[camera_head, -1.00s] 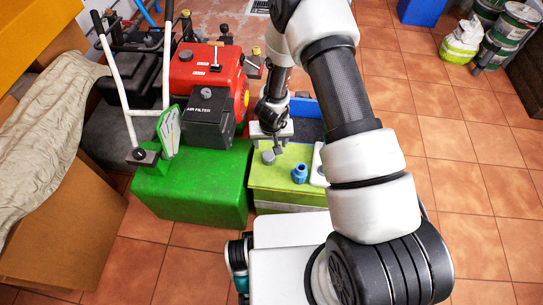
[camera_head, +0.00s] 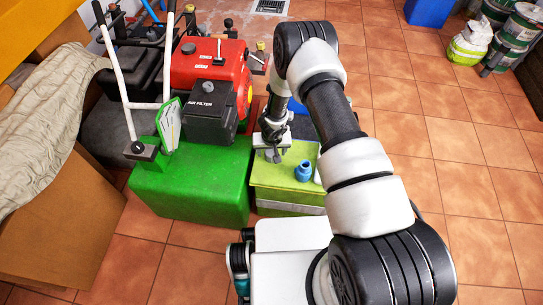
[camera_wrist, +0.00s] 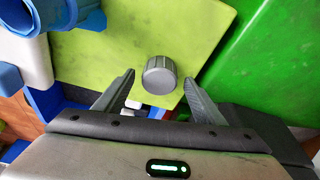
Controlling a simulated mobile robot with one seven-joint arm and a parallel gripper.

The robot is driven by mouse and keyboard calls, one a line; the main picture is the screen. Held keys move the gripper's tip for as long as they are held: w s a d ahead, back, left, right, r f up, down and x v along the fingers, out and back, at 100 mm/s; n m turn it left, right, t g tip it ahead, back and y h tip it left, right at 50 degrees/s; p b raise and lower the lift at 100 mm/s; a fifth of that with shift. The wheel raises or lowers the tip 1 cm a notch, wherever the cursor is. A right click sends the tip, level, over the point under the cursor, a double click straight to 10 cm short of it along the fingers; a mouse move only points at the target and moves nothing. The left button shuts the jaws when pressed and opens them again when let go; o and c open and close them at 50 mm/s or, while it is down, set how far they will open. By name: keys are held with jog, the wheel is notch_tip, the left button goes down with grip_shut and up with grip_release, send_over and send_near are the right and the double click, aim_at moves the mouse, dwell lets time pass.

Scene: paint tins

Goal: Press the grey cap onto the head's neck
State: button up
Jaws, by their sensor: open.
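The grey cap (camera_wrist: 160,76) stands on the lime-green top, between my open fingertips in the wrist view and not held. My gripper (camera_wrist: 158,88) is open, with one finger on each side of the cap and gaps showing.
The lime-green top (camera_head: 288,184) is small. A green block (camera_head: 190,185) adjoins it on the left, with a red engine (camera_head: 205,70) behind. A white object lies at the top's right edge. Paint tins (camera_head: 515,35) stand far right on tiled floor.

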aim_at(272, 152)
jog(key=shift+w+f, duration=0.2)
jog(key=shift+f, duration=0.35)
jog(key=c, duration=1.1)
notch_tip(272, 152, up, 10)
jog(key=p, duration=0.4)
jog(key=shift+c, duration=0.3)
